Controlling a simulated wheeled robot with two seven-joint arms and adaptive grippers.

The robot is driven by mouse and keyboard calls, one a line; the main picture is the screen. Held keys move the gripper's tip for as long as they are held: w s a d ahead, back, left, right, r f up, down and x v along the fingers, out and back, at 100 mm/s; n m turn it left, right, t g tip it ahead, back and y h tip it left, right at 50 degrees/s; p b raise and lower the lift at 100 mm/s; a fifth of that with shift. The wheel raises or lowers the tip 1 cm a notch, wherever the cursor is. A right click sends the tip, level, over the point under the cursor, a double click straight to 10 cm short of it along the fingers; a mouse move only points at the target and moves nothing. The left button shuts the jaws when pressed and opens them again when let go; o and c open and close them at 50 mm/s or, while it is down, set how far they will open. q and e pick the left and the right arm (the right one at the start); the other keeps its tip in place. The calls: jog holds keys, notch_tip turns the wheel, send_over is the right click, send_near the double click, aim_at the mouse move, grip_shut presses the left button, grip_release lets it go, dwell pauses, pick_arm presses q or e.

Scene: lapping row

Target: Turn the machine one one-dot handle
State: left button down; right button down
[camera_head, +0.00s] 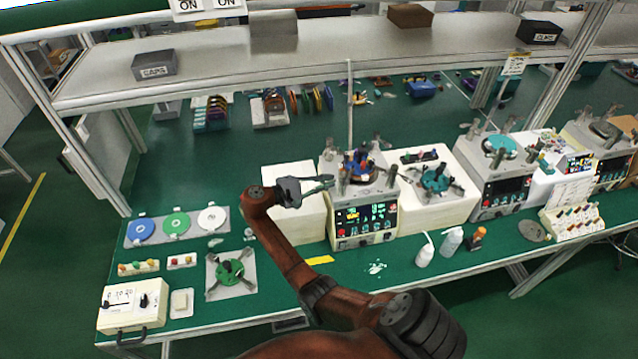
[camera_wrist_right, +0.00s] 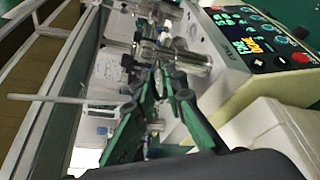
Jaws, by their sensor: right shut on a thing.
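A lapping machine (camera_head: 364,222) with a lit screen and a red button stands in the middle of the bench. On its top are several grey upright handles around a dark, coloured plate (camera_head: 360,168). My right gripper (camera_head: 328,182) reaches its left side from the left and is shut on a grey handle there. In the right wrist view, the fingertips (camera_wrist_right: 167,78) meet at a metallic cylindrical handle (camera_wrist_right: 185,62) beside the machine's panel (camera_wrist_right: 250,40). The handle's dot marks are too small to read. My left gripper is not in view.
A white box (camera_head: 290,205) stands left of the machine, below my right gripper. A shelf (camera_head: 220,70) runs above the bench. A thin upright post (camera_head: 350,110) rises behind the machine.

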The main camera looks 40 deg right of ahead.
jog(key=shift+s, duration=0.1)
jog(key=c, duration=2)
grip_release()
jog(key=shift+o, duration=0.2)
jog(key=v, duration=1.2)
